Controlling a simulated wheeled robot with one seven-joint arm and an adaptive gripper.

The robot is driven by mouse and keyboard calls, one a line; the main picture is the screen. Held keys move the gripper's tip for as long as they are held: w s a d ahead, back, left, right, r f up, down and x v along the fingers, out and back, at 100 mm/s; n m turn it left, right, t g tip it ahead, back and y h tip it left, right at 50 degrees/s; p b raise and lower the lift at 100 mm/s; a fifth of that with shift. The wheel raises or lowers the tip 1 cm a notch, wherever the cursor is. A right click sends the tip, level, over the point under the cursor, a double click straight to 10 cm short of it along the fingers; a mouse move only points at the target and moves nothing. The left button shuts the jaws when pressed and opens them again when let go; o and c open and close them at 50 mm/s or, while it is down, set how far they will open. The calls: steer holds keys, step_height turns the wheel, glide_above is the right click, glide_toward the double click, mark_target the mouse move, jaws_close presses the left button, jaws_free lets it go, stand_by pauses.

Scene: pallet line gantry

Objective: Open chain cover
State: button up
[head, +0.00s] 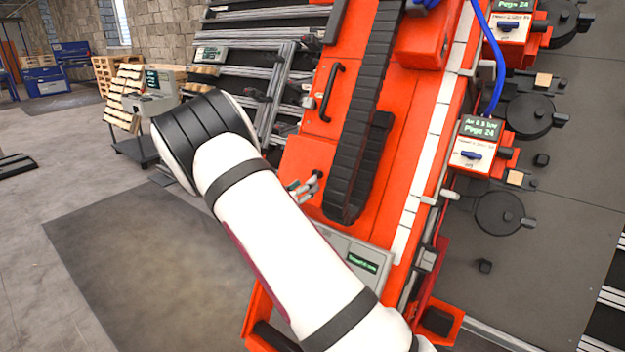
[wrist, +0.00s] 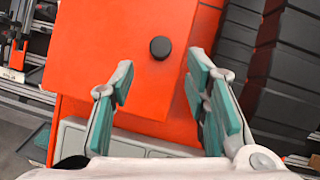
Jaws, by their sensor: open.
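An orange panel (wrist: 115,40) with a round black knob (wrist: 160,47) fills the middle of the wrist view; it looks like the chain cover and lies flat in its place. The same orange panel (head: 302,157) shows in the head view, partly hidden behind my arm. My gripper (wrist: 160,85) is open and empty, its green-padded fingers apart, with the knob just beyond and between the fingertips. I cannot see any contact with the knob. In the head view my gripper (head: 306,188) shows only in part beside my white arm, in front of the panel.
A black cable chain (head: 362,110) runs along the orange machine, right of the panel; its links also show in the wrist view (wrist: 285,70). A black bar handle (head: 331,93) sits above the panel. A grey control box (head: 355,255) lies below. Floor at left is open.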

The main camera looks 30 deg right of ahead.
glide_above(313, 200)
stand_by(0.3)
steer(key=shift+c, duration=0.4)
jaws_close()
